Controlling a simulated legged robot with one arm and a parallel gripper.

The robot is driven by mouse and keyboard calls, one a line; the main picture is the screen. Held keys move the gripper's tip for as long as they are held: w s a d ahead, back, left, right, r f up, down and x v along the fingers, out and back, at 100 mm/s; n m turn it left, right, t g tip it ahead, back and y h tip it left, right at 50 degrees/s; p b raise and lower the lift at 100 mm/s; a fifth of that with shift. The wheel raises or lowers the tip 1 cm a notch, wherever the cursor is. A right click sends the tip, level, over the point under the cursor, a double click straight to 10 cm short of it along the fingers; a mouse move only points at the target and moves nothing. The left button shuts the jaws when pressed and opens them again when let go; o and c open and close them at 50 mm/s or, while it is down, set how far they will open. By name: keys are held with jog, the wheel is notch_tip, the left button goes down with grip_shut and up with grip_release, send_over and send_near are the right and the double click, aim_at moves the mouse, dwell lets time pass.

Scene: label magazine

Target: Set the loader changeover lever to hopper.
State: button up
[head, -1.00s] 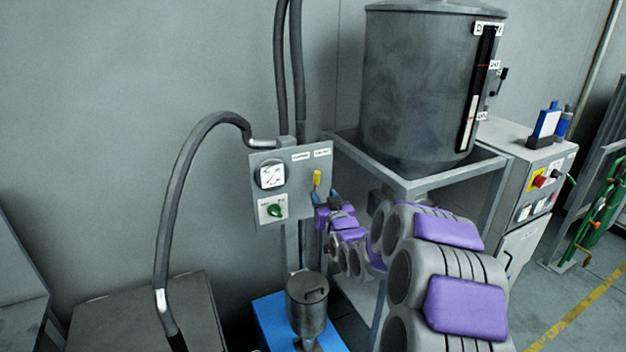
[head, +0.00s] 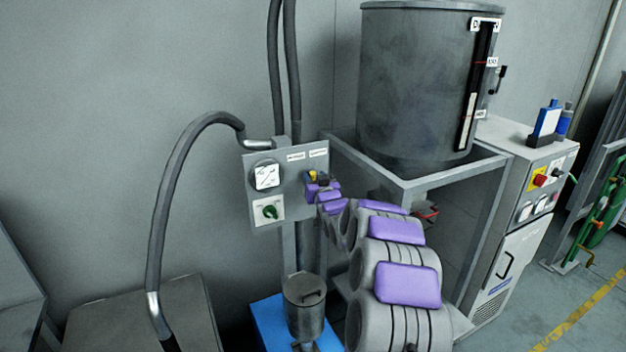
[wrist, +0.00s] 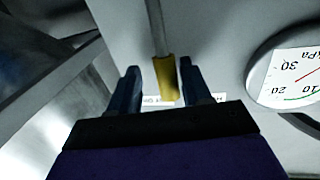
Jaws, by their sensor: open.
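The changeover lever is a thin grey rod with a yellow grip (wrist: 167,80) at its end. It is on the grey panel (head: 286,160), and its yellow end (head: 312,174) shows just beside my gripper in the head view. My gripper (wrist: 158,72) is open, its two dark blue fingers on either side of the yellow grip, with gaps visible. Nothing is held. In the head view my gripper (head: 316,180) is at the panel's right part, hiding much of the lever. Two white labels (head: 296,156) sit along the panel's top; their text is too small to read.
A round gauge (head: 266,176) and a green knob (head: 270,212) are on the panel's left side. A large grey hopper (head: 415,90) stands on a frame to the right. A metal canister (head: 304,300) on a blue base is below. A hose (head: 168,200) arches at left.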

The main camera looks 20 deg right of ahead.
jog(key=shift+w+a+r, duration=0.1)
jog(key=shift+w+a, duration=0.15)
jog(key=shift+a, duration=0.35)
jog(key=shift+c, duration=0.8)
jog(key=shift+d, duration=0.45)
jog(key=c, duration=0.6)
grip_shut()
jog(key=shift+a, duration=0.1)
